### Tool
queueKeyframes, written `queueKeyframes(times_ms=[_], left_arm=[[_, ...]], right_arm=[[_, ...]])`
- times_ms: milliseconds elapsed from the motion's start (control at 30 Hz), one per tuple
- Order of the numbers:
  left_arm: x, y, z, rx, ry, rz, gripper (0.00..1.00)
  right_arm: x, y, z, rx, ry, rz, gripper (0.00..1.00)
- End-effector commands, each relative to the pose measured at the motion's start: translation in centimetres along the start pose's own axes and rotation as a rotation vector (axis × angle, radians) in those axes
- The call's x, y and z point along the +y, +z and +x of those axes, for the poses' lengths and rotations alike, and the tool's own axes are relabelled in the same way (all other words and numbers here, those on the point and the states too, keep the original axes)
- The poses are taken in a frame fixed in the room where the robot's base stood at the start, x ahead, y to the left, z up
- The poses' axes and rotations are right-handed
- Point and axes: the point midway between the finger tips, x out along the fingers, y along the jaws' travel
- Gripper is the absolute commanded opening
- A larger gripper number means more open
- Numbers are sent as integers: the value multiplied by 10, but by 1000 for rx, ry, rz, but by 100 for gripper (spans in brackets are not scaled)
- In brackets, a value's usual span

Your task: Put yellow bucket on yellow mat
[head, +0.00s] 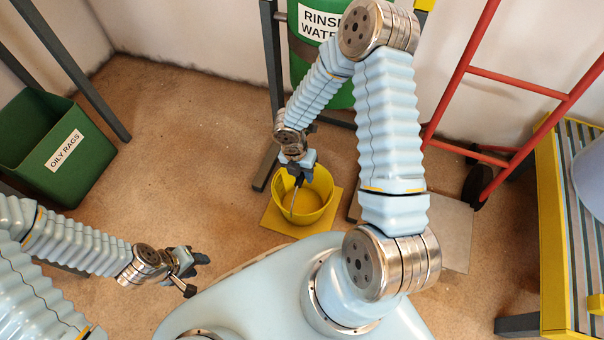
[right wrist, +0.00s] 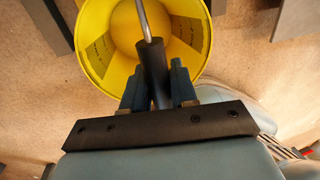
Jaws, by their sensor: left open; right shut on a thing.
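The yellow bucket (head: 316,208) is in front of my base in the head view, over the yellow mat (head: 272,217), whose edges show around it. I cannot tell whether the bucket rests on the mat or hangs just above it. My right gripper (head: 299,178) is shut on the dark grip of the bucket's wire handle. In the right wrist view the bucket (right wrist: 97,42) opens below the fingers (right wrist: 156,88), which clasp the dark handle grip (right wrist: 153,62); its inside looks empty. My left gripper (head: 198,262) is open and empty, left of the mat.
A green "OILY RAGS" bin (head: 78,165) stands at the left. A green "RINSE WATER" barrel (head: 308,62) stands on a stand behind the bucket. A grey floor plate (head: 452,235), red ladder frame (head: 520,82) and yellow-edged bench (head: 552,235) are at the right.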

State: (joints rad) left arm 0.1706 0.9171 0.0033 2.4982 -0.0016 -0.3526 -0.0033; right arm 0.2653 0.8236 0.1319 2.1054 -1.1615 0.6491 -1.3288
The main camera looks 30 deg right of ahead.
Motion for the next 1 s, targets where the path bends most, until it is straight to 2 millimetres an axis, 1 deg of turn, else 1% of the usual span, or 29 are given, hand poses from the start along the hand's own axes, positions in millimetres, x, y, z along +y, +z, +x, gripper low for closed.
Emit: queueKeyframes(times_ms=[33,167,200,433,567,667,900,1000], left_arm=[[0,0,1,0,0,0,43],[0,0,1,0,0,0,43],[0,0,1,0,0,0,43],[0,0,0,0,0,0,43],[1,0,-4,1,-1,0,43],[3,-1,-10,2,-2,-1,43],[6,-2,-24,6,-5,-2,43],[7,-2,-27,7,-6,-2,43]], right_arm=[[0,0,2,0,0,0,30],[0,0,1,0,0,1,50],[0,0,1,0,0,1,53],[0,0,0,0,0,1,53],[0,0,-8,-1,1,1,53],[0,1,-27,-2,2,2,53],[0,1,-84,-3,3,2,53],[0,0,-102,-2,3,2,53]])
